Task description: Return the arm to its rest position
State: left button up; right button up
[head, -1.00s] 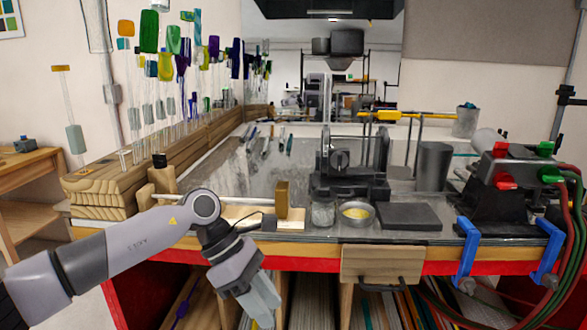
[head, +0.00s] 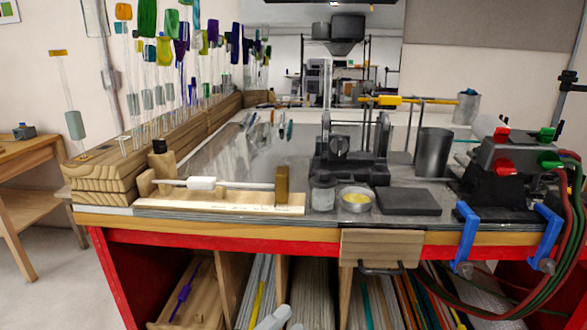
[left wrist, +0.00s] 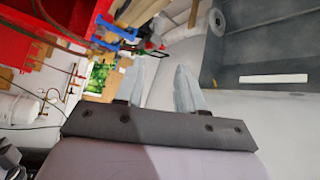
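My left gripper shows only as pale fingertips (head: 272,318) at the bottom edge of the head view, in front of the shelves below the bench. The rest of my left arm is out of that view. In the left wrist view both fingers of the left gripper (left wrist: 162,88) stand apart with nothing between them, so it is open and empty. It touches nothing that I can see. My right gripper is in neither view.
The bench (head: 300,237) has a red-edged front with a wooden drawer (head: 382,247) and open shelves below. A wooden rod holder (head: 235,200) carries a glass rod with a white sleeve. Blue clamps (head: 466,238) and red and green hoses (head: 568,200) are at the right.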

pick_arm(q)
jog(key=s+a+f+n+g+y, duration=0.2)
jog(key=s+a+f+n+y, duration=0.4)
jog(key=s+a+f+n, duration=0.2)
jog(key=s+a+f+n+g+y, duration=0.2)
jog(key=s+a+f+n+y, duration=0.5)
jog(key=a+f+n, duration=0.3)
notch_tip(320, 180, down, 4)
jog(key=shift+s+a+r+n, duration=0.15)
jog(key=shift+s+a+n, duration=0.2)
jog(key=shift+s+n, duration=0.5)
